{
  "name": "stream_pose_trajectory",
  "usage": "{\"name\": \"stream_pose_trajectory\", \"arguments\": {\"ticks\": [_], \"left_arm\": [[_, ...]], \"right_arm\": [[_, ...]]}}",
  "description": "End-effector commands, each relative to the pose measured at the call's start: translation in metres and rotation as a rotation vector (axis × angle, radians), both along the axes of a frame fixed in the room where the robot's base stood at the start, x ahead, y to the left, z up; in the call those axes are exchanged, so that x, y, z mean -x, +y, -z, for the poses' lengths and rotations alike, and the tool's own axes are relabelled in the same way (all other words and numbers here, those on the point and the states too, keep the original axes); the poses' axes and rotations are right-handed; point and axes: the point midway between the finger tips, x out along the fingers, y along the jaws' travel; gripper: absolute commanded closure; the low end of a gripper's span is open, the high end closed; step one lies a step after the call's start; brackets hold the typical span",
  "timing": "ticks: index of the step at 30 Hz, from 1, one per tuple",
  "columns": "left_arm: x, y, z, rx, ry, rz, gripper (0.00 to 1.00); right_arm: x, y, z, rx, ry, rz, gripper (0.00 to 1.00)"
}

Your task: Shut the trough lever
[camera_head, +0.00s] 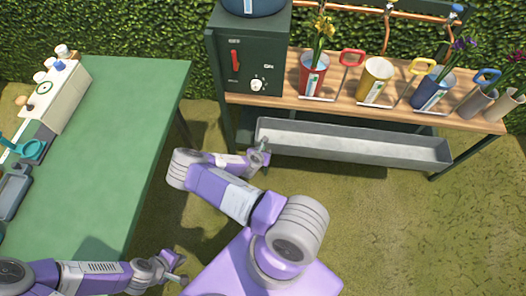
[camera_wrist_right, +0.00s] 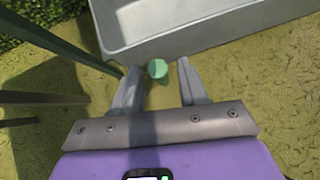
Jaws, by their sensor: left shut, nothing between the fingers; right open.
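The long grey metal trough (camera_head: 350,146) hangs under the wooden shelf. In the right wrist view the trough (camera_wrist_right: 190,35) fills the top, and a round green knob (camera_wrist_right: 157,68), which looks like the end of the trough lever, shows just below its edge. My right gripper (camera_head: 263,156) is at the trough's left end. Its open fingers (camera_wrist_right: 158,82) appear either side of the green knob; I cannot tell the depth or whether they touch it. The lever's shaft is hidden. My left gripper (camera_head: 176,270) is shut and empty, low beside the green table.
The dark cabinet (camera_head: 249,50) has a red lever and white dial. Red, yellow and blue handles stand among flower cups on the wooden shelf (camera_head: 335,103). The green table (camera_head: 110,150) holds tools at left. Shelf legs stand near my right gripper.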

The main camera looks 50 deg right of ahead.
Motion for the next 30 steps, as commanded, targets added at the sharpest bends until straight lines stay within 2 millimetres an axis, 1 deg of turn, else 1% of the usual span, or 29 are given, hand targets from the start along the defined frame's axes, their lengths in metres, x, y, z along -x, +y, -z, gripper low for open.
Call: {"name": "stream_pose_trajectory", "arguments": {"ticks": [5,9,15,30], "left_arm": [[0.0,0.0,-0.01,0.0,0.0,0.0,1.0],[0.0,0.0,-0.018,0.0,0.0,0.0,1.0],[0.0,0.0,-0.024,0.0,0.0,0.0,1.0],[0.0,0.0,-0.024,0.0,0.0,0.0,1.0]], "right_arm": [[0.006,0.015,-0.018,0.001,0.002,-0.004,0.57],[0.013,0.031,-0.036,0.001,0.002,-0.004,0.57],[0.019,0.046,-0.051,0.0,0.001,-0.002,0.57],[0.021,0.048,-0.052,0.0,-0.001,-0.001,0.57]]}}
